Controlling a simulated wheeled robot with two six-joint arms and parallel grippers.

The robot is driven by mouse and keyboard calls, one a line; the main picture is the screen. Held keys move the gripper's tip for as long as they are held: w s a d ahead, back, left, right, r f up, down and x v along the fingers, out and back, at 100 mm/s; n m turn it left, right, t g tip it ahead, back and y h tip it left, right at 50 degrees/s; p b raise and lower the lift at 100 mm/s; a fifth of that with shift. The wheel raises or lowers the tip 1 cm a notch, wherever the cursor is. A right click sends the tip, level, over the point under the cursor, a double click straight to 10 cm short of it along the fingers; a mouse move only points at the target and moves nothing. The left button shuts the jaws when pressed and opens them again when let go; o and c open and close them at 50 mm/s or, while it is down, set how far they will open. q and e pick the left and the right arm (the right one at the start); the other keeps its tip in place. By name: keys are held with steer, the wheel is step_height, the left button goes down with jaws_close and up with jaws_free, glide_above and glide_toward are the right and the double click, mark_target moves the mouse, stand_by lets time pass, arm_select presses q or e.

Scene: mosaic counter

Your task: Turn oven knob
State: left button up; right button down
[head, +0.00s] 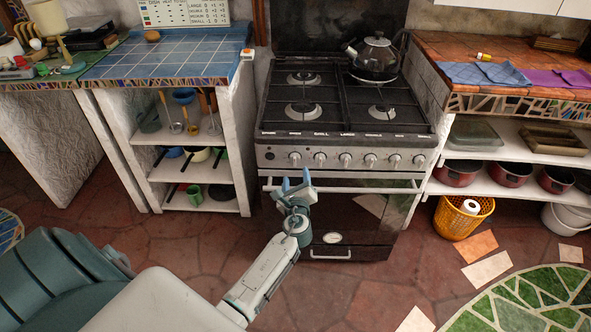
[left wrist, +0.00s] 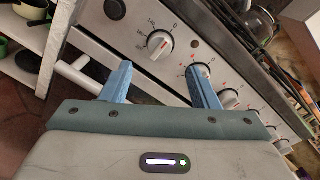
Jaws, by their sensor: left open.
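The stove (head: 345,110) has a row of round silver knobs on its front panel. The leftmost knob in the head view (head: 295,160) is just above my left gripper (head: 296,181). My left gripper is open and empty, its blue fingers pointing up near the oven handle bar (head: 355,189). In the left wrist view, a white dial knob (left wrist: 160,44) lies ahead of the gap between the fingertips (left wrist: 159,70). Another knob (left wrist: 199,74) shows behind the right finger. I cannot tell whether a finger touches it. My right gripper is out of view.
A kettle (head: 374,56) stands on the back right burner. Shelves with utensils (head: 190,170) stand left of the stove, and a tiled counter with pots (head: 460,172) is right. A yellow basket (head: 462,217) stands on the floor at the right. The floor before the oven is mostly clear.

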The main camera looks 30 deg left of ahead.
arm_select(q)
steer(key=shift+v, duration=1.75)
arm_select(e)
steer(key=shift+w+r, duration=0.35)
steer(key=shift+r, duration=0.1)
arm_select(q)
steer(key=shift+f, duration=0.1)
